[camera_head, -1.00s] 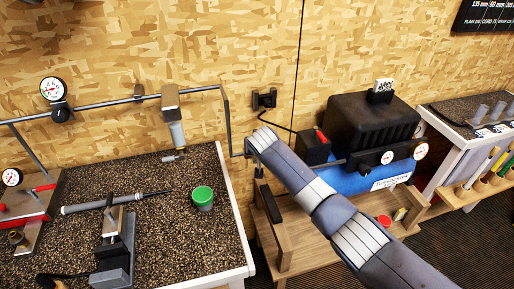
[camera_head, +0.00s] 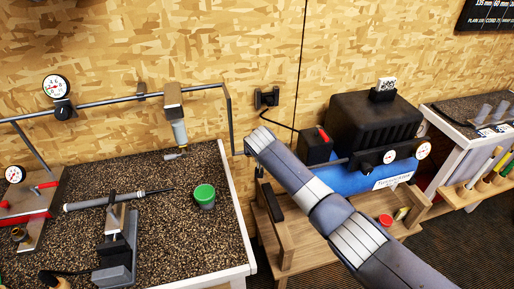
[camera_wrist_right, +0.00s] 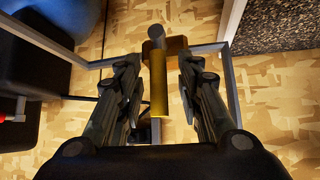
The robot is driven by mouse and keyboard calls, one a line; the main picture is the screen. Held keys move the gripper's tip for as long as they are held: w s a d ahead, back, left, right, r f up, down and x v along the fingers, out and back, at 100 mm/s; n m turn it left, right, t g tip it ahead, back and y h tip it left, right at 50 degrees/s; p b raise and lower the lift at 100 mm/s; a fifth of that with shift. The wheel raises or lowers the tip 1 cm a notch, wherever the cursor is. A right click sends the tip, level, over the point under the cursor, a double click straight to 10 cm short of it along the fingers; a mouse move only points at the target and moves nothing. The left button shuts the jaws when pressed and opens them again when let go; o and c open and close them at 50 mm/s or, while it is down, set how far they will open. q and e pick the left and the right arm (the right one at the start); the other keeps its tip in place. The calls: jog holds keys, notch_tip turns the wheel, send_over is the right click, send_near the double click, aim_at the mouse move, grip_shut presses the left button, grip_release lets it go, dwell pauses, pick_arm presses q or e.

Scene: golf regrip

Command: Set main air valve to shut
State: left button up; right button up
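In the right wrist view, a yellow lever (camera_wrist_right: 158,85) points toward me from a metal fitting on a grey pipe (camera_wrist_right: 206,48); I take it for the main air valve. My right gripper (camera_wrist_right: 159,66) is open, with one finger on each side of the lever. A gap shows on both sides, so it does not look gripped. In the head view my right arm reaches to the pipe (camera_head: 228,118) at the bench's right end and hides the lever and fingers. My left gripper is not in view.
A compressor with a blue tank (camera_head: 345,181) and black motor cover (camera_head: 372,125) stands right of the pipe. The bench (camera_head: 150,228) at left holds a green-lidded cup (camera_head: 204,196) and a clamped club grip (camera_head: 115,200). A wood-chip wall is close behind.

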jog(key=a+v, duration=0.1)
jog(key=v, duration=1.1)
jog(key=shift+d, duration=0.5)
jog(key=shift+f, duration=0.1)
